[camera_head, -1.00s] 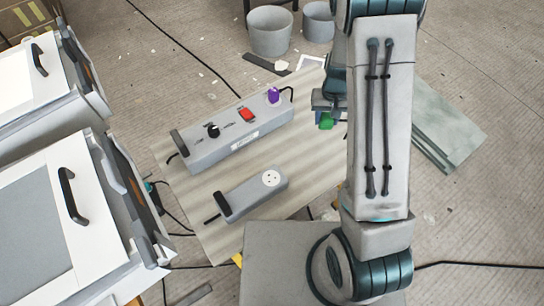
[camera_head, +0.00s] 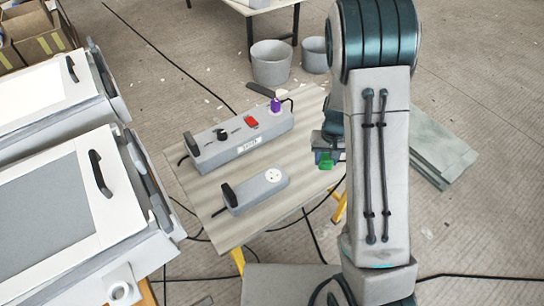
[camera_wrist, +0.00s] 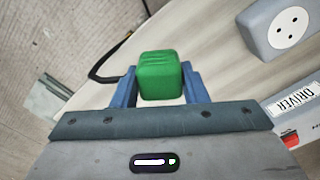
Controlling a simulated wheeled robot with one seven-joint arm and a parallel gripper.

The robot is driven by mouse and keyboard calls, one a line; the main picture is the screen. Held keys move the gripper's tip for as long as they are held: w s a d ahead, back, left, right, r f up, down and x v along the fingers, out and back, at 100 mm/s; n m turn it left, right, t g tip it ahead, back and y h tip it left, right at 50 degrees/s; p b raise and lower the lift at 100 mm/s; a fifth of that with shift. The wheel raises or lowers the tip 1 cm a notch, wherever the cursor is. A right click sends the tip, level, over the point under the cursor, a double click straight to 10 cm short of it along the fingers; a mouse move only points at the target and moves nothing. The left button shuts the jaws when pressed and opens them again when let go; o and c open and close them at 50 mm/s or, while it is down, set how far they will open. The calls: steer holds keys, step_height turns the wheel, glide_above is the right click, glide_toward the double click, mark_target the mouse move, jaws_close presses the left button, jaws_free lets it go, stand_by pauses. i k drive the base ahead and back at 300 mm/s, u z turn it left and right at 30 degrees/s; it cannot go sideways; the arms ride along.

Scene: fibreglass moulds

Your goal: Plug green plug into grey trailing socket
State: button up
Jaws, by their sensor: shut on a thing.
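A green plug (camera_wrist: 160,75) sits between the two blue fingers of my gripper (camera_wrist: 158,88) in the wrist view, and the fingers are shut on it. In the head view the green plug (camera_head: 325,160) shows at the right edge of the board, below my gripper (camera_head: 324,150), partly beside my arm. The grey trailing socket (camera_head: 255,191) lies on the board to the left of and lower than the plug, with a round white outlet face on top. It also shows at the upper right in the wrist view (camera_wrist: 278,38). The plug is apart from it.
A larger grey box (camera_head: 238,135) with a black knob, red switch and purple plug (camera_head: 276,105) lies behind the socket on the wooden board (camera_head: 215,212). White-topped mould cases (camera_head: 60,200) stand at left. Two grey buckets (camera_head: 271,64) stand at the back.

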mark_target(239, 199)
steer(key=z, duration=1.3)
steer(key=i, duration=0.5)
steer(key=u, duration=1.95)
